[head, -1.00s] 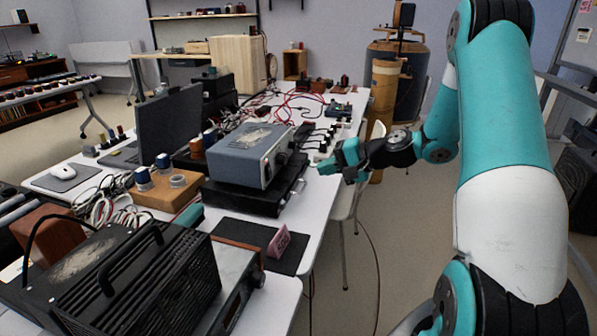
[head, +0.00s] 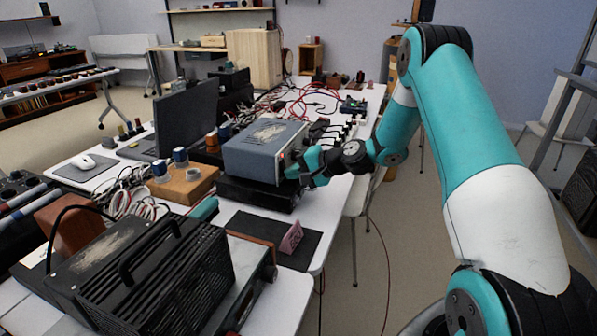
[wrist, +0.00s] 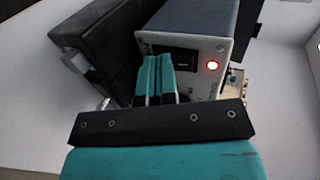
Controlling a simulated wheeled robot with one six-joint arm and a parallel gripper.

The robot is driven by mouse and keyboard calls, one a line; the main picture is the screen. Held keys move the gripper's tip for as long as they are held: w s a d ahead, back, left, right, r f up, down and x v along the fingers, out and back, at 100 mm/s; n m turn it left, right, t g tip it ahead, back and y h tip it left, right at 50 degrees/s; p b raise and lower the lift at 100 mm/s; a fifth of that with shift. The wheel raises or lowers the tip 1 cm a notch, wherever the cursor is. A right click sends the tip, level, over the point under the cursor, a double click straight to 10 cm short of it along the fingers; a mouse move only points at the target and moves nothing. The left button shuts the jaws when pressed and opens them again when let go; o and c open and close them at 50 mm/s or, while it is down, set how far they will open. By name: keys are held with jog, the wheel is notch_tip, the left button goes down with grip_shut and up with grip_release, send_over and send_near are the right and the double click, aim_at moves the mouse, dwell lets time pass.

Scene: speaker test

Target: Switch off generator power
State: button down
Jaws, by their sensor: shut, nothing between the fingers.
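The blue-grey box (head: 255,150), likely the generator, sits on a flat black unit (head: 255,195) on the white table. In the wrist view its pale front panel (wrist: 205,88) carries a black switch (wrist: 184,66) and a glowing red light (wrist: 212,65). My gripper (head: 304,166) is at the right side of the box in the head view, by that panel. In the wrist view the shut, empty fingers (wrist: 158,64) point at the panel just left of the switch, partly covering that area. I cannot tell whether they touch.
Several cables and small plugs (head: 335,133) lie behind the box. A laptop (head: 185,118) stands to its left. A pink stand (head: 291,238) sits on a dark mat in front, near a black vented amplifier (head: 150,275).

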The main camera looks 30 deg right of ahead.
jog(key=shift+w+a+f+t+b, duration=0.1)
jog(key=shift+f+t+b, duration=0.25)
jog(key=shift+b, duration=0.55)
jog(key=shift+r, duration=0.3)
jog(key=shift+r+p, duration=0.1)
jog(key=shift+p, duration=0.2)
